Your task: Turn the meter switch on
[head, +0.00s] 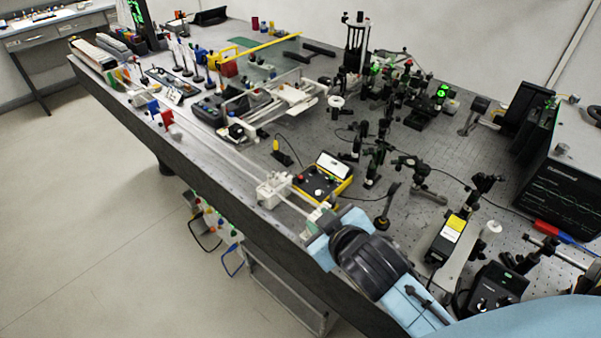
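The likely meter is a yellow and black box (323,178) with a pale display on its raised back part, near the front edge of the bench in the head view. Its top panel carries a red part and a whitish round part. I cannot tell which small part is the switch or how it is set. My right gripper (321,222) is just in front of the box, toward the bench's front edge, and appears apart from it. Its fingertips are small and mixed with pale parts behind, so their opening is unclear. My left gripper is not in view.
A pale rail with a block (273,190) runs along the front edge, left of my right gripper. Black optics posts (374,165) crowd the bench right of the box. A yellow-labelled black unit (448,238) stands farther right. A cable probe (283,154) lies left of the box.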

